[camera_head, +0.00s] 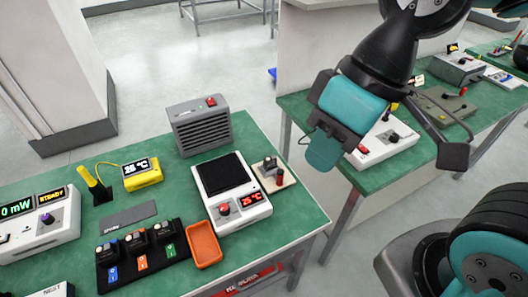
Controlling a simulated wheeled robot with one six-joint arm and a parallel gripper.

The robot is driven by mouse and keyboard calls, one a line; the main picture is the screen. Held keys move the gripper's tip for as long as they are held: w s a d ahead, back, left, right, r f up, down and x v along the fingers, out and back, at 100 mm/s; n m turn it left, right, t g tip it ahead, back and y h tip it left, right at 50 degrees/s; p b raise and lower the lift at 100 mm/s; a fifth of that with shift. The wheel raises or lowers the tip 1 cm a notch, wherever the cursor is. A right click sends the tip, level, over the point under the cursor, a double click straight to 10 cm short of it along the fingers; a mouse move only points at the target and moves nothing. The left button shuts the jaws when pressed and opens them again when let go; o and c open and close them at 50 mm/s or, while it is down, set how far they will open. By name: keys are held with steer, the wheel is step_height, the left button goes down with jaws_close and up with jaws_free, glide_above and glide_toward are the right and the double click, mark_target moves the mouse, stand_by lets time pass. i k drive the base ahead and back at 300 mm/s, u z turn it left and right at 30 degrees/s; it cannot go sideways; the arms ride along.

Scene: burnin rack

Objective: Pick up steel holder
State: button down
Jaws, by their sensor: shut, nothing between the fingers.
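I cannot tell for sure which thing is the steel holder. A black rack (119,276) on the near green bench holds several small dark holders with metallic tops, marked with blue, orange and green tags. The middle holder (137,243) stands between the other two. A small pale plate with metallic and red parts (273,174) lies at the bench's right edge. My gripper (322,152) is shut and empty, high at the right of the bench, apart from all of these.
A grey fan unit (200,126) stands behind. A yellow thermometer (143,174) and a grey strip (129,217) lie left. A floor gap separates a second bench (420,155).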

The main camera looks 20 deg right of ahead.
mark_target(279, 178)
steer(key=i, duration=0.45)
steer(key=k, duration=1)
steer(key=u, duration=1.4)
steer(key=i, duration=1.15)
steer(key=z, duration=1.8)
